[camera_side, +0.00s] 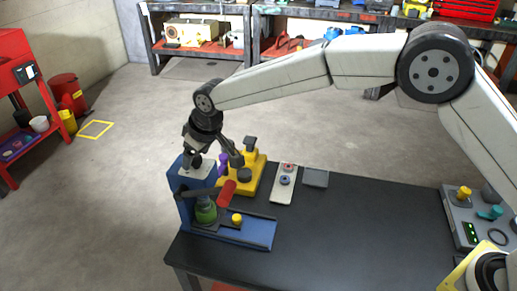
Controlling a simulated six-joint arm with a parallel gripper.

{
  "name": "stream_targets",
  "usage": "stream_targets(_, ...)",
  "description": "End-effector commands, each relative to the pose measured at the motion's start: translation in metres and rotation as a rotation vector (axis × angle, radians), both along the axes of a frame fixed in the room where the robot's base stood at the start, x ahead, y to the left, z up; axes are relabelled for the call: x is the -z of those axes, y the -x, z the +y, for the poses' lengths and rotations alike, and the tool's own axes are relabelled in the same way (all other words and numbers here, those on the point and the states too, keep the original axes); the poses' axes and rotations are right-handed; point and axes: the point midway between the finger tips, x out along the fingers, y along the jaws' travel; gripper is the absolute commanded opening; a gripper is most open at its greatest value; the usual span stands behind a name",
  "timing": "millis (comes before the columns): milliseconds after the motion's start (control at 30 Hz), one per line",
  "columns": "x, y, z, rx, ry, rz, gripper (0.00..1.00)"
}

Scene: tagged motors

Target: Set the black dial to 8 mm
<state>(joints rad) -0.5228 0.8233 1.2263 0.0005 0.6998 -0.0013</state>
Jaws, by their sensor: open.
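My gripper (214,158) hangs open over the blue press (178,205) at the table's left end, with its fingers spread apart. A small black round part (196,161), perhaps the black dial, shows on the press's pale top plate (188,171), close to the left finger. The gripper partly hides it, and I cannot tell whether they touch. No scale or mm reading can be made out. The press has a red handle (227,193), a green part (206,212) below, and a yellow knob (237,218). Another black round part (244,175) sits on the yellow fixture (254,181) behind, right of the right finger.
A pale plate (283,190) with small round parts and a grey square (316,178) lie right of the yellow fixture. A control box (468,220) stands at the table's right. The dark tabletop (350,225) between is clear. A purple part (223,163) stands near the gripper.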

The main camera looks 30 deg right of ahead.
Motion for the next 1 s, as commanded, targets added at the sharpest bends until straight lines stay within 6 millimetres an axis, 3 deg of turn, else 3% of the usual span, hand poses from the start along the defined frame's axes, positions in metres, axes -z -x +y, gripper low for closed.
stream_targets(633,-0.059,0.021,-0.012,0.000,0.000,0.000,0.81)
stream_targets(1000,-0.070,0.025,-0.015,0.000,0.001,0.002,0.81)
